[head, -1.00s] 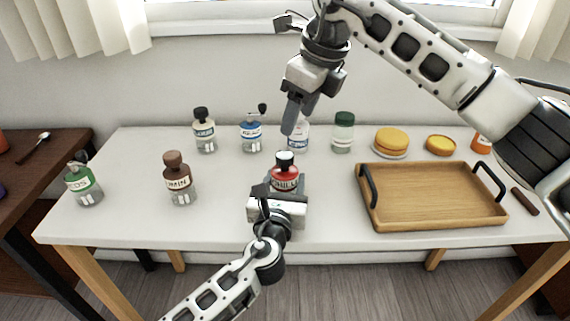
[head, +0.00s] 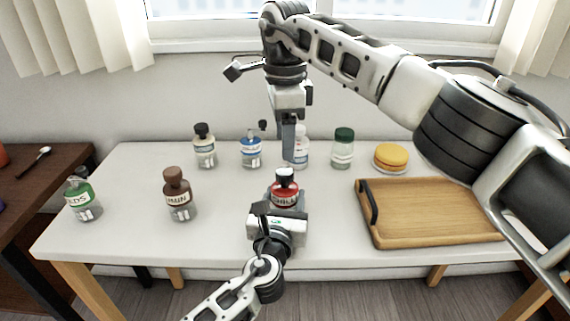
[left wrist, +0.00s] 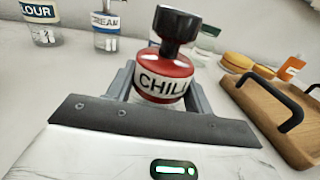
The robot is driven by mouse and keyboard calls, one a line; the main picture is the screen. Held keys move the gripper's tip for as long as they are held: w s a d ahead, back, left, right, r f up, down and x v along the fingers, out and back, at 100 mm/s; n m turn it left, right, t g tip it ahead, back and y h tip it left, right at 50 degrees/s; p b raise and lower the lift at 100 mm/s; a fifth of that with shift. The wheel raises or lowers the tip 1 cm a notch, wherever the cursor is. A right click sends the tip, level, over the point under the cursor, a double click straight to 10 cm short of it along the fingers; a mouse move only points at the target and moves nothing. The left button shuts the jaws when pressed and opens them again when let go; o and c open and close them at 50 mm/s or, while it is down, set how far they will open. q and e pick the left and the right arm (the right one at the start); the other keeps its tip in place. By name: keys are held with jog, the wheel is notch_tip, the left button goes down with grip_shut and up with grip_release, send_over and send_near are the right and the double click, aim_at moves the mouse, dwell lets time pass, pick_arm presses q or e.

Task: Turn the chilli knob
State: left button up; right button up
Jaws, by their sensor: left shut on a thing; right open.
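The chilli jar (head: 285,192) stands upright near the front middle of the white table, with a red band lettered CHILLI. Its dark knob (left wrist: 178,27) rises from the top in the left wrist view. My left gripper (head: 279,205) is shut around the jar's body from the front, one finger on each side; the jar also shows in the left wrist view (left wrist: 165,78). My right gripper (head: 288,158) is open and empty, pointing down above and slightly behind the knob. Its fingers overlap one another in the head view, so the gap between them is hard to see.
A brown-capped jar (head: 177,197) and a green-labelled jar (head: 82,199) stand left. Several jars line the back, including a blue-labelled one (head: 251,151) and a green-capped one (head: 343,150). A wooden tray (head: 430,214) lies right, with a yellow-topped round item (head: 390,157) behind it.

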aim_at(285, 171)
notch_tip(285, 171, down, 7)
jog(key=shift+r, duration=0.1)
dwell(0.3)
jog(key=c, duration=1)
jog(key=shift+m, duration=0.4)
